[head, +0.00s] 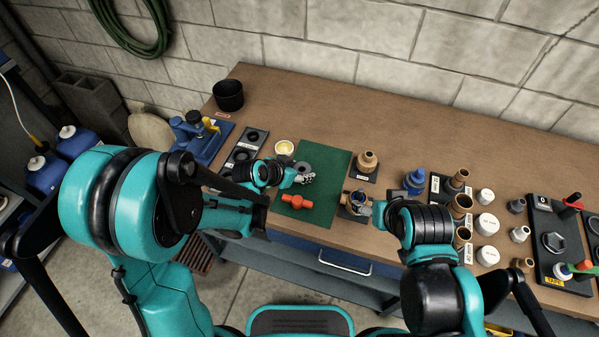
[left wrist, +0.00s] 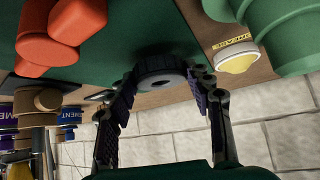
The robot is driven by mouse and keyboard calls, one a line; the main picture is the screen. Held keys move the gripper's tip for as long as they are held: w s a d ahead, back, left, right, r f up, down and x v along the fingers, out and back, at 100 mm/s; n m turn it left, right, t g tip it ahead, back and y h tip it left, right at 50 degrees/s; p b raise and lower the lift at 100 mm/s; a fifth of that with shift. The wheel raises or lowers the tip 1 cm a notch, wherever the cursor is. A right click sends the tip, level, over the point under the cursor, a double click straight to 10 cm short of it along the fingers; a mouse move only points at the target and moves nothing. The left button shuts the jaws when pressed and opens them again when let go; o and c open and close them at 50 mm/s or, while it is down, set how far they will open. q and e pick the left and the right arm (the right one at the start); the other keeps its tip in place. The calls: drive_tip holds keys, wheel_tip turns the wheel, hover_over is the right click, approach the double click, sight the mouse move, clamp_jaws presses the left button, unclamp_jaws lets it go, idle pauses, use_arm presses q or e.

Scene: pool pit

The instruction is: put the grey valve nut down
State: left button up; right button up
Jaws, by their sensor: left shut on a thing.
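The grey valve nut (left wrist: 160,72) is a dark grey ring between the fingertips of my left gripper (left wrist: 163,82). The gripper is shut on it, with one finger on each side. In the head view the nut (head: 302,166) shows in part beside my left gripper (head: 296,177), over the green mat (head: 334,165). A dark shadow lies close by the nut in the wrist view. I cannot tell whether the nut touches the mat. My right gripper (head: 376,209) is beside the brass valve (head: 354,203) on its dark block; its fingers are too small to read.
An orange-red handle (head: 297,203) lies on the mat in front of the nut. A yellow-topped grease tin (head: 284,147) stands just behind left. A brass fitting (head: 367,161) on a dark base stands right of the mat. The mat's back right part is bare.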

use_arm(q)
drive_tip(key=shift+s+r, duration=0.1)
drive_tip(key=shift+r, duration=0.05)
drive_tip(key=shift+f+b, duration=0.65)
drive_tip(key=o, duration=1.4)
drive_tip(key=shift+c, duration=0.2)
drive_tip(key=shift+r, duration=0.15)
drive_tip(key=shift+r+p, duration=0.35)
drive_tip(key=shift+p, duration=0.2)
drive_tip(key=s+a+r+n+y+p, duration=0.4)
drive_tip(key=s+a+r+n, duration=0.3)
drive_tip(key=s+a+r, duration=0.9)
drive_tip(key=shift+s+a+r+n+y, duration=0.25)
drive_tip(key=shift+s+a+n+y, duration=0.15)
drive_tip(key=shift+s+a+y, duration=0.55)
